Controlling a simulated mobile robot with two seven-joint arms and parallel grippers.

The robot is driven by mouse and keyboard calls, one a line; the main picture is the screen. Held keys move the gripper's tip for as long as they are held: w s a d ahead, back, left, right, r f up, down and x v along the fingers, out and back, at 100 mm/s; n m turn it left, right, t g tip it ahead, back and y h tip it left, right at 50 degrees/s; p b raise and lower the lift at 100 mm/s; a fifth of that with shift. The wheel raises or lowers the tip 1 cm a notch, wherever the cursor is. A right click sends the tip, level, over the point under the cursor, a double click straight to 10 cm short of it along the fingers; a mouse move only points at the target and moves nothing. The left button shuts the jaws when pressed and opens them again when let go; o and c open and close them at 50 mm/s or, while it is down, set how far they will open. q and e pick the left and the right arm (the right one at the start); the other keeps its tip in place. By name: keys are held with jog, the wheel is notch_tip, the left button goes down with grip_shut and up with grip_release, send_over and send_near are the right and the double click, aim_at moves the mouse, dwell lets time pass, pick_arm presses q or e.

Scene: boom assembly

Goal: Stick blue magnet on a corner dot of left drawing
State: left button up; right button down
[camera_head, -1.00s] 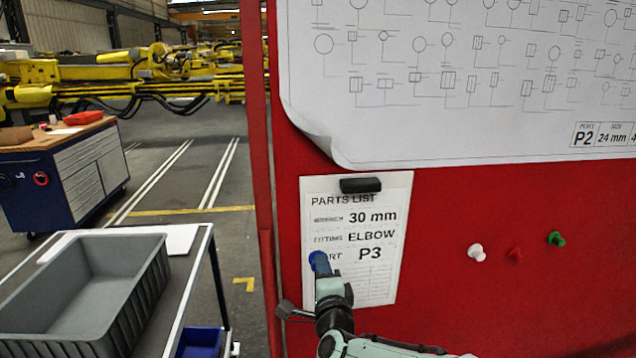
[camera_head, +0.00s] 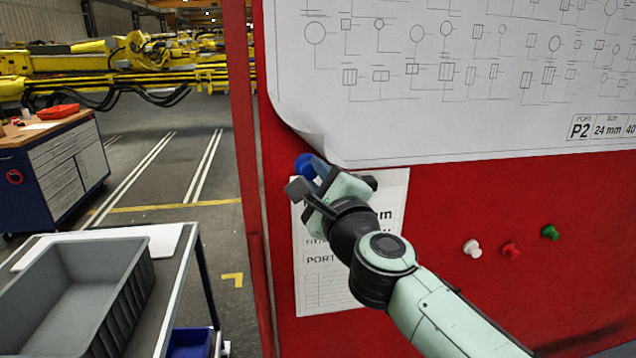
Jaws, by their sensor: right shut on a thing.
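The blue magnet (camera_head: 304,165) is in the fingers of my right gripper (camera_head: 316,174), which is shut on it. The gripper is in front of the red board, at the curled lower left corner of the large white drawing (camera_head: 440,120). I cannot tell whether the magnet touches the paper or the board. The drawing's lower left corner bends away from the board. No corner dot can be made out. My left gripper is not in view.
A parts list sheet (camera_head: 325,285) hangs below the drawing, partly hidden by my right arm. White (camera_head: 472,248), red (camera_head: 511,250) and green (camera_head: 550,232) magnets sit on the red board (camera_head: 450,205). A grey bin (camera_head: 125,300) stands on a cart at lower left.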

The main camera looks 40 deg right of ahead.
jog(key=shift+s+d+f+x, duration=0.15)
jog(key=shift+d+x, duration=0.1)
jog(key=shift+x, duration=1.3)
jog(key=shift+d+f+x, duration=0.2)
jog(key=shift+d+x, duration=0.1)
jog(key=shift+x, duration=1.25)
jog(key=shift+s+d+f+x, duration=0.15)
jog(key=shift+d+x, duration=0.1)
jog(key=shift+x, duration=1.3)
jog(key=c, duration=0.8)
grip_release()
jog(key=shift+v, duration=6.6)
